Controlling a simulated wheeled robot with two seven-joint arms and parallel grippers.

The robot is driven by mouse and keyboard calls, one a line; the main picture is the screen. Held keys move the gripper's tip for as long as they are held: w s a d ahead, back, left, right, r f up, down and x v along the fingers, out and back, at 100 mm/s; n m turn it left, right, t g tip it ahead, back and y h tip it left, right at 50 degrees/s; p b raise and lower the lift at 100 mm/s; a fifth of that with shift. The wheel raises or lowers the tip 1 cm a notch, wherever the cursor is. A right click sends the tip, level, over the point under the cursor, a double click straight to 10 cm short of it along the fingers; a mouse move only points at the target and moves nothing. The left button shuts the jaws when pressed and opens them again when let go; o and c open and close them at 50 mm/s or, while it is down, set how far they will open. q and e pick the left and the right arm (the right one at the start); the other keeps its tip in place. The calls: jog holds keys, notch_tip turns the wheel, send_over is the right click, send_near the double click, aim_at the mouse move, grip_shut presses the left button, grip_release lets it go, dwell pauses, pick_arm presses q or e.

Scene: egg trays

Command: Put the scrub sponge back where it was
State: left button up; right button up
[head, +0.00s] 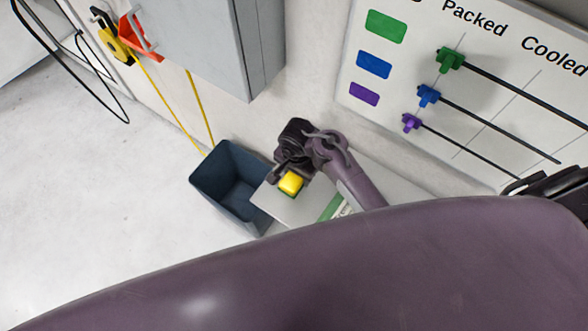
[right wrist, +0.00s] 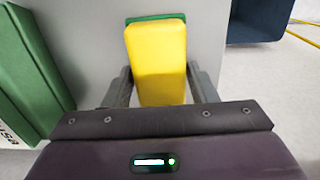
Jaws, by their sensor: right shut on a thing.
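The scrub sponge (head: 291,182) is a yellow block with a green layer on its underside. In the right wrist view the sponge (right wrist: 158,60) stands between the two fingers. My right gripper (head: 283,174) is shut on it, one finger against each side; it also shows in the right wrist view (right wrist: 160,85). I cannot tell whether the sponge touches the surface. My left gripper is not in view; a large purple arm part of mine covers the lower head view.
A dark blue bin (head: 232,180) stands on the floor just left of the surface. A green and white box (head: 335,208) lies to the right of the sponge. A grey cabinet (head: 205,40) and a board with coloured sliders (head: 480,85) are on the wall behind.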

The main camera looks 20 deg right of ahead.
jog(key=o, duration=0.5)
jog(key=shift+s+f, duration=0.1)
jog(key=shift+s, duration=0.15)
jog(key=shift+c, duration=0.2)
jog(key=shift+o, duration=1.2)
jog(key=shift+s, duration=0.15)
jog(key=shift+o, duration=0.9)
jog(key=shift+d, duration=0.1)
jog(key=shift+r, duration=0.25)
pick_arm(q)
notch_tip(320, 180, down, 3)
jog(key=b, duration=0.2)
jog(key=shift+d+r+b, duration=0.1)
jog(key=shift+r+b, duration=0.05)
jog(key=shift+b, duration=0.25)
pick_arm(e)
notch_tip(320, 180, up, 12)
jog(key=shift+f, duration=0.2)
